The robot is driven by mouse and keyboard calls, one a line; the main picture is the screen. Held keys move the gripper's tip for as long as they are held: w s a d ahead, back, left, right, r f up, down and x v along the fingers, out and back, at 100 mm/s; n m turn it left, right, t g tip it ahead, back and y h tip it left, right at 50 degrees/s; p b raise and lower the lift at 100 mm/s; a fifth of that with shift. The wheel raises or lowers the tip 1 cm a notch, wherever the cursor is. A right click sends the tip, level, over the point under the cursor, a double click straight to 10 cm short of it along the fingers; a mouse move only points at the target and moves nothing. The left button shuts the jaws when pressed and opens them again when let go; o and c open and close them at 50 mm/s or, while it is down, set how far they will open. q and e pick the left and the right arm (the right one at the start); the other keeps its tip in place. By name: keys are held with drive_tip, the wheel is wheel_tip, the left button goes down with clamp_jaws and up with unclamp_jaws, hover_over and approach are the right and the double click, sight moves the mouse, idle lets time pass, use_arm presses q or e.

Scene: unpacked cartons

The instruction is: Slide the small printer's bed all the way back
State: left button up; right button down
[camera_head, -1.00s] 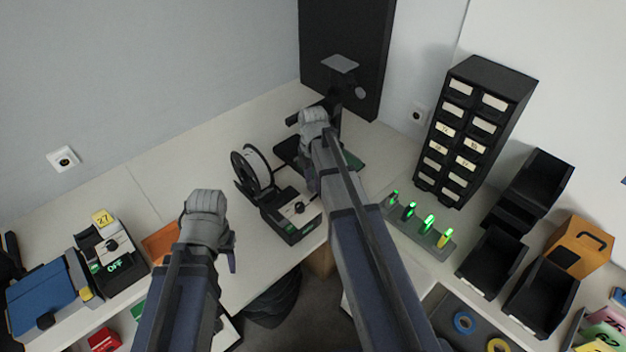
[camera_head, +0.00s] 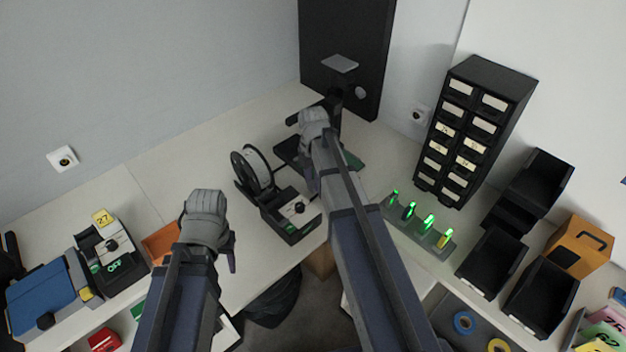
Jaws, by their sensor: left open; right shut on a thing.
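The small printer (camera_head: 290,214) stands on the table in the middle, with a dark base, a light control panel with a black knob, and a white filament spool (camera_head: 257,167) beside it. Its dark bed (camera_head: 288,150) shows only in part behind my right arm. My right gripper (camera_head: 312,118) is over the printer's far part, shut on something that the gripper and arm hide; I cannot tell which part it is. My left gripper (camera_head: 206,205) is open and empty, above the table left of the printer.
A labelled drawer cabinet (camera_head: 465,135) and black bins (camera_head: 492,262) stand on the right. A rack with green-lit batteries (camera_head: 420,232) lies right of my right arm. A device marked OFF (camera_head: 110,255) and a blue-lidded box (camera_head: 45,294) are at the left. The table's back left is clear.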

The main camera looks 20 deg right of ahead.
drive_tip(key=w, duration=0.1)
drive_tip(key=w+a, duration=0.1)
drive_tip(key=w, duration=0.2)
drive_tip(key=shift+a, duration=0.3)
drive_tip(key=c, duration=0.5)
unclamp_jaws()
wheel_tip(320, 180, up, 8)
drive_tip(key=p, duration=0.7)
drive_tip(key=shift+f+p, duration=0.1)
drive_tip(key=shift+p, duration=0.3)
